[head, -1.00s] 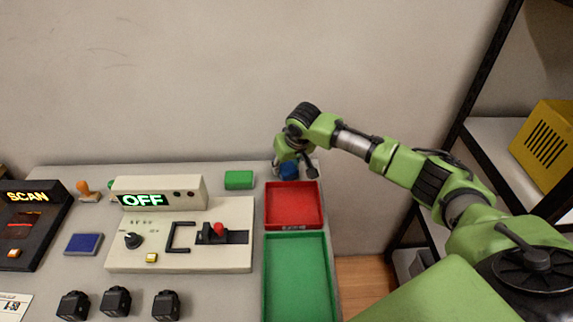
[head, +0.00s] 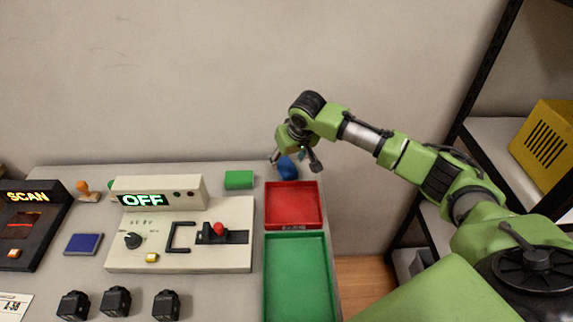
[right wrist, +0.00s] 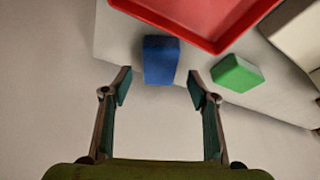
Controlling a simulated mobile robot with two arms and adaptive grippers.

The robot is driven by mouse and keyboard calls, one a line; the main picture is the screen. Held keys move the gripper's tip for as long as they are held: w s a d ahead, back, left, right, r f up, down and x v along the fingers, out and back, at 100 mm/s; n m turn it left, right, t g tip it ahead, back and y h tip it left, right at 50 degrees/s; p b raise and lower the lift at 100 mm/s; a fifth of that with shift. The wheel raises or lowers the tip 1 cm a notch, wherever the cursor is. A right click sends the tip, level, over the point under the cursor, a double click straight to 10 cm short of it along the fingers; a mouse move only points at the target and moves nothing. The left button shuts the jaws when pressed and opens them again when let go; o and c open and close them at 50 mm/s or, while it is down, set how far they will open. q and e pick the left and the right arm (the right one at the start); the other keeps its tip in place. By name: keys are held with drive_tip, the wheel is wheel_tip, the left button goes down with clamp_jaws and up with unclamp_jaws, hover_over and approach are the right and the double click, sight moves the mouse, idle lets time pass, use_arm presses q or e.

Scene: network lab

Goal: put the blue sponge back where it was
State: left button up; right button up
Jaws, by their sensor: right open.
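The blue sponge (head: 287,168) is at the back right of the table, just behind the red tray (head: 292,205). In the right wrist view the blue sponge (right wrist: 161,60) rests near the table's back edge, between the red tray and that edge. My right gripper (head: 295,163) is open and empty just above and behind the sponge. In the right wrist view its fingertips (right wrist: 160,87) are spread to either side of the sponge's near end, with a gap on each side. My left gripper is not in view.
A green block (head: 239,180) lies left of the sponge. A green tray (head: 298,278) is in front of the red one. A control panel (head: 182,252) with an OFF display (head: 143,200), several black cubes (head: 116,301) and a SCAN device (head: 28,225) fill the left. Both trays are empty.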

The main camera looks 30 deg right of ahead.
drive_tip(key=v, duration=0.8)
